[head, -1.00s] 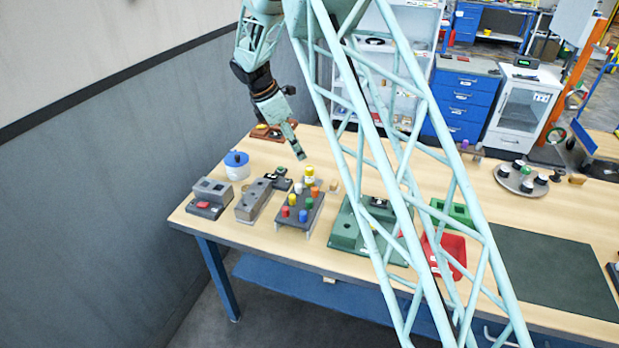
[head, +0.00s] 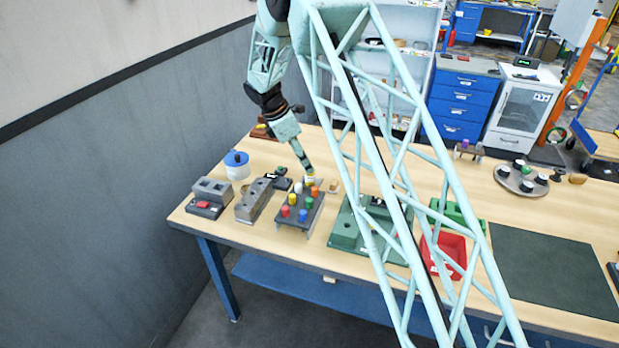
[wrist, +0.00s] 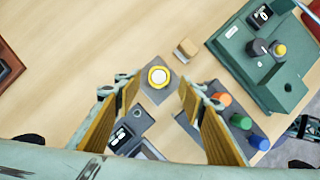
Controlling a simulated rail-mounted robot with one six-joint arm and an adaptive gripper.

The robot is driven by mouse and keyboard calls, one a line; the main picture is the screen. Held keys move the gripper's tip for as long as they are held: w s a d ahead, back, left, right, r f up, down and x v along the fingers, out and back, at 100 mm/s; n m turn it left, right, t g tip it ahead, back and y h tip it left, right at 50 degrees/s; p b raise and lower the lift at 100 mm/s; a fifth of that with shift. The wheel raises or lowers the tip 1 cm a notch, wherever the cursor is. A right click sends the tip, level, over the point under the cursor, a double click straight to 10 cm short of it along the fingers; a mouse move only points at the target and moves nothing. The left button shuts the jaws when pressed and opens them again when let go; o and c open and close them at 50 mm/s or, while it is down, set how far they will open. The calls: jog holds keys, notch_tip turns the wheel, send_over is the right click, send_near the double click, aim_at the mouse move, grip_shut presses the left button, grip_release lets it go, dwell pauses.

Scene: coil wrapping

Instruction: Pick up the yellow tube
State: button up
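The yellow tube stands upright in the wrist view, seen from above as a yellow ring with a pale centre (wrist: 158,77) on a small grey base (wrist: 156,92). In the head view the yellow tube (head: 310,180) is largely hidden behind my gripper's tip, at the back of the peg rack. My gripper (head: 308,171) points down just above it. In the wrist view my gripper (wrist: 159,86) is open and empty, with one finger on each side of the tube in the picture. I cannot tell how far above the tube the fingertips are.
The rack (head: 294,222) of coloured pegs stands just in front. Grey blocks (head: 254,200) and a blue-lidded jar (head: 237,165) are to the left. A green fixture (head: 345,232) and a red bin (head: 453,247) are to the right. A small tan block (wrist: 187,47) lies near the tube.

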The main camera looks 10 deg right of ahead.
jog(key=shift+d+f, duration=0.2)
jog(key=shift+f, duration=0.25)
jog(key=shift+x, duration=2.65)
jog(key=shift+a, duration=0.1)
jog(key=shift+c, duration=0.5)
jog(key=shift+w, duration=0.1)
jog(key=c, duration=0.8)
